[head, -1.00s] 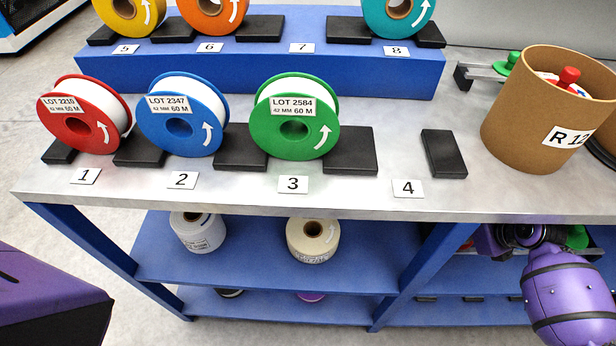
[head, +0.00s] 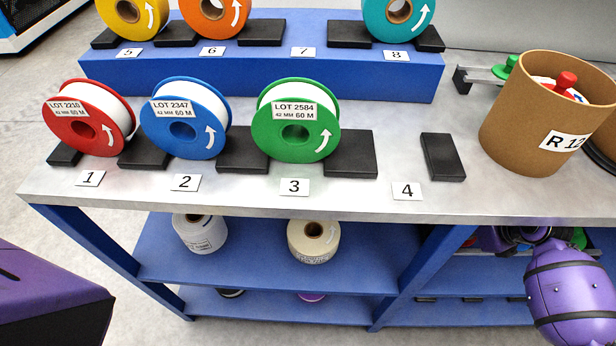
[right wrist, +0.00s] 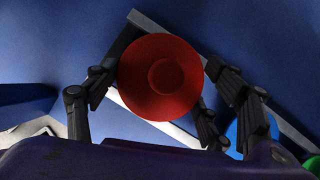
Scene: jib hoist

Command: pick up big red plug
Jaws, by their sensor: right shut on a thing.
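The big red plug (right wrist: 160,77) shows in the right wrist view as a round red disc with a smaller round knob at its middle. My right gripper (right wrist: 157,88) has its dark jointed fingers on both sides of the plug and is shut on it. My left gripper is not in view.
A blue round thing (right wrist: 250,128) and a green one (right wrist: 310,166) are right of the plug. Above, the worktop (head: 330,200) carries reels and a brown tub (head: 530,120) with a small red-topped thing inside. Blue shelves (head: 270,265) lie below.

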